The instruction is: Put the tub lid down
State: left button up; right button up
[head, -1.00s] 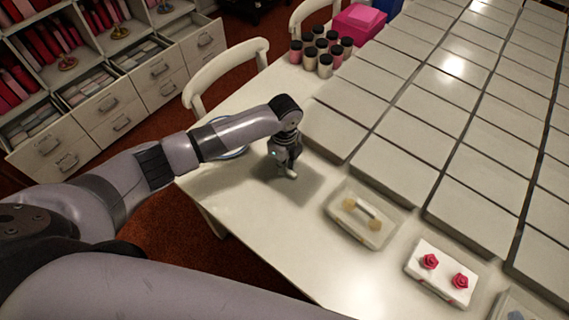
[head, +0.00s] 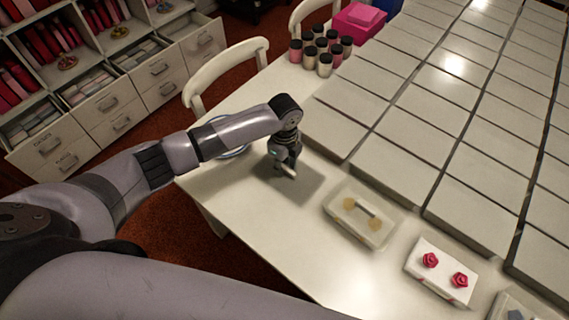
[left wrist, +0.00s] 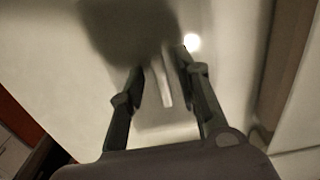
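My left gripper (head: 287,168) points down over the bare left part of the white table. In the left wrist view its two dark fingers (left wrist: 160,62) stand apart, with a narrow pale bar (left wrist: 161,82) between them and a gap seeming to show on each side. This bar looks like the tub lid's handle; the clear lid plate around it cannot be made out. A tub (head: 346,228) with gold pieces and a similar pale bar on top sits to the right. Beside it is a tub (head: 420,277) with two red roses and no bar above. My right gripper is out of view.
Rows of white boxes (head: 400,185) fill the table's right and far side. Several small jars (head: 325,64) and a pink box (head: 358,20) stand at the back. White chairs (head: 228,68) line the left edge. The table (head: 262,225) in front of the gripper is clear.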

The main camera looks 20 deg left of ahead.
aim_at(284, 167)
pick_arm(q)
notch_tip(284, 167, up, 12)
jog(key=shift+b, duration=0.45)
dwell(0.4)
